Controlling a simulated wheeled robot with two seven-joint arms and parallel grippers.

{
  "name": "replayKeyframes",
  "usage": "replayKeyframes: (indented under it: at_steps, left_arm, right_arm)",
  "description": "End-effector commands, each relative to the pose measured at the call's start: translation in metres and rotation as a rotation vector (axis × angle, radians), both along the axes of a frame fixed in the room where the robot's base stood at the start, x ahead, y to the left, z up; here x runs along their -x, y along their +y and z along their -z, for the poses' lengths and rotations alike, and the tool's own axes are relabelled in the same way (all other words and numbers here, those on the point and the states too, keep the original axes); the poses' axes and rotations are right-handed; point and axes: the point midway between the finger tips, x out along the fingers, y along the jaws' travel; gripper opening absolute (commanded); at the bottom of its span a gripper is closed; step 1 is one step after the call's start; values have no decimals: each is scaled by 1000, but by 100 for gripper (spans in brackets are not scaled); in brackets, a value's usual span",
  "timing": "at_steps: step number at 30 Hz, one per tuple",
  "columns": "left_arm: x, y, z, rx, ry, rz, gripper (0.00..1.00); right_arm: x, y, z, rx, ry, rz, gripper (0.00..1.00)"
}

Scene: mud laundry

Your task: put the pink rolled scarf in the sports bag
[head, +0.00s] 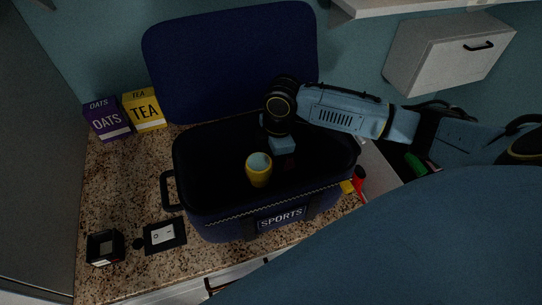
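The navy sports bag (196,205) stands on the speckled counter with its lid raised at the back. Its dark inside is hard to read. My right arm reaches in from the right, and my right gripper (284,146) points down over the bag's opening, right of a yellow cup. A small dark reddish patch (290,163) shows just below the gripper. It may be part of the pink rolled scarf, but shadow hides its shape. I cannot tell whether the fingers are open or shut, or touch it. My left gripper is not in view.
The yellow cup (259,174) is in the bag's opening. Purple oats (106,122) and yellow tea (144,111) boxes stand at the back left. A black box (104,247) and a dark plate (164,236) lie at front left. Red (359,184) and yellow (347,187) items sit right of the bag.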

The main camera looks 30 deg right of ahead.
Motion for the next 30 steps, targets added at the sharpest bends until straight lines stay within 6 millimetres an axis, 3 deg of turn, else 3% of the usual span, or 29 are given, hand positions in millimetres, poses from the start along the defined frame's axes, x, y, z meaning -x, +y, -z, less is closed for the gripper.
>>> replayKeyframes:
  at_steps: [6, 13, 18, 30]
  left_arm:
    - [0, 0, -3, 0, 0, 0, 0]
    - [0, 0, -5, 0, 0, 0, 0]
    - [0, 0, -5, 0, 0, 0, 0]
    - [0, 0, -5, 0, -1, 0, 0]
  right_arm:
    - [0, -6, -50, 1, -5, 0, 67]
    - [2, -10, -88, 0, -1, 0, 67]
    - [3, -12, -99, 0, -1, 1, 67]
    - [3, -12, -100, 0, 1, 1, 67]
